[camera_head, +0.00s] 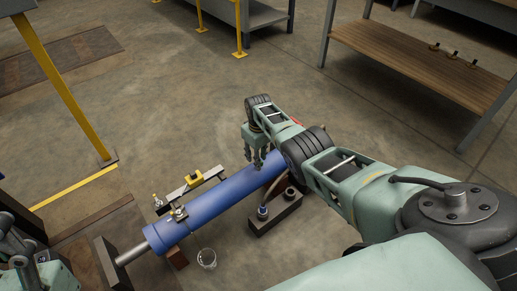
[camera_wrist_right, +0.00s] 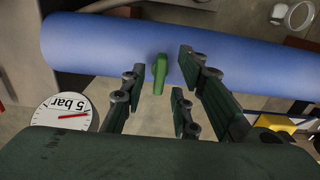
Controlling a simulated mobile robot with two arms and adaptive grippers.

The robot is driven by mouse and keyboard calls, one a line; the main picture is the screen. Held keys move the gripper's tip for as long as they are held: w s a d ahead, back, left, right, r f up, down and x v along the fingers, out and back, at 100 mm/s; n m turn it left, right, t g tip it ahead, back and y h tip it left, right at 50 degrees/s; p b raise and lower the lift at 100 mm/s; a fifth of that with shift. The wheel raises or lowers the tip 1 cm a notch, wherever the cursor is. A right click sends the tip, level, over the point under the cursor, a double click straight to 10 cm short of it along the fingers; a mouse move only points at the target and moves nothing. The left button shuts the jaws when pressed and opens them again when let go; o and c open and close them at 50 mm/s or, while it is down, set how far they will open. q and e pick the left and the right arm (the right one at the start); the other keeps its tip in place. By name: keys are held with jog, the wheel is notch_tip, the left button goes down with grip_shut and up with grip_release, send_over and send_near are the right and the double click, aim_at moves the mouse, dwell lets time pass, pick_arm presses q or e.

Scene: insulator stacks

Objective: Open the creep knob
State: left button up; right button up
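A small green knob (camera_wrist_right: 160,73) stands out from a blue cylinder (camera_wrist_right: 95,42) in the right wrist view. My right gripper (camera_wrist_right: 157,88) is open, with its dark fingers on both sides of the green knob and visible gaps to it. In the head view the right gripper (camera_head: 258,163) points down at the far end of the blue cylinder (camera_head: 215,203); the knob is hidden there. Parts of my left arm and gripper (camera_head: 20,262) show at the lower left edge, cut off; the finger state is unclear.
A round gauge (camera_wrist_right: 66,114) marked "5 bar" with a red needle sits beside the cylinder. A wooden-topped bench (camera_head: 420,65) stands at upper right. The floor behind is open.

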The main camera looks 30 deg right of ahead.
notch_tip(320, 180, up, 12)
dwell(0.6)
jog(key=shift+f, duration=0.1)
